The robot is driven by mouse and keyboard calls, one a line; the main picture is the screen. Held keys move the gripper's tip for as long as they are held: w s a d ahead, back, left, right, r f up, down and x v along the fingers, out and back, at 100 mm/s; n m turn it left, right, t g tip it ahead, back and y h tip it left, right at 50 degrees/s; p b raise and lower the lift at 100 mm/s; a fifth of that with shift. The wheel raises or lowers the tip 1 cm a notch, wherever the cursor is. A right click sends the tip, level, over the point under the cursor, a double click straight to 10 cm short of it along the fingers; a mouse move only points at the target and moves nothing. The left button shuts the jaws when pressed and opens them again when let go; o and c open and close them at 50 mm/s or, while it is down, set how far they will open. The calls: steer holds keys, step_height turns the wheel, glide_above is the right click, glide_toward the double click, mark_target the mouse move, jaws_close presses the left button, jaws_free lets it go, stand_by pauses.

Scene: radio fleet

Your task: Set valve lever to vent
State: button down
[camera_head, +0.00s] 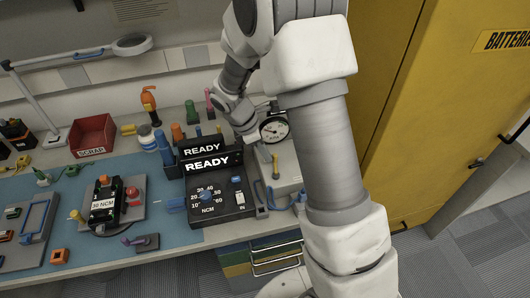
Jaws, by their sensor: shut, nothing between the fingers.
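A round pressure gauge (274,129) with a white dial stands at the back of a light grey unit (285,172) on the bench. A small upright yellow part (275,165) on this unit looks like the valve lever. I cannot read any vent mark or tell its setting. My gripper (246,130) is shut and empty, just left of the gauge and behind the yellow part, apart from it. Its fingertips are small and partly hidden.
A black READY torque unit (218,190) stands left of the grey unit. A red SCRAP bin (93,136), bottles and tools fill the bench's back. A radio on a stand (108,205) sits on the blue mat (160,232). A yellow batteries cabinet (430,100) stands right. My arm crosses the right.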

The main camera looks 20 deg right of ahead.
steer(key=shift+d, duration=0.15)
steer(key=m, duration=0.1)
steer(key=d+m+g+p, duration=0.1)
steer(key=m, duration=0.1)
steer(key=shift+w+d, duration=0.1)
steer(key=shift+w, duration=0.1)
steer(key=m, duration=0.1)
steer(key=d+m+g, duration=0.1)
steer(key=shift+m+y+p, duration=0.3)
steer(key=shift+m+p, duration=0.1)
steer(key=m, duration=0.1)
steer(key=d+m, duration=0.1)
steer(key=m+g+y, duration=0.1)
steer(key=shift+s+d+m, duration=0.25)
steer(key=shift+m, duration=0.05)
steer(key=m, duration=0.1)
steer(key=d+m+y, duration=0.1)
steer(key=m, duration=0.1)
steer(key=shift+s+g+p, duration=0.35)
steer(key=shift+s+g, duration=0.05)
steer(key=shift+s+a, duration=0.4)
steer(key=shift+a, duration=0.3)
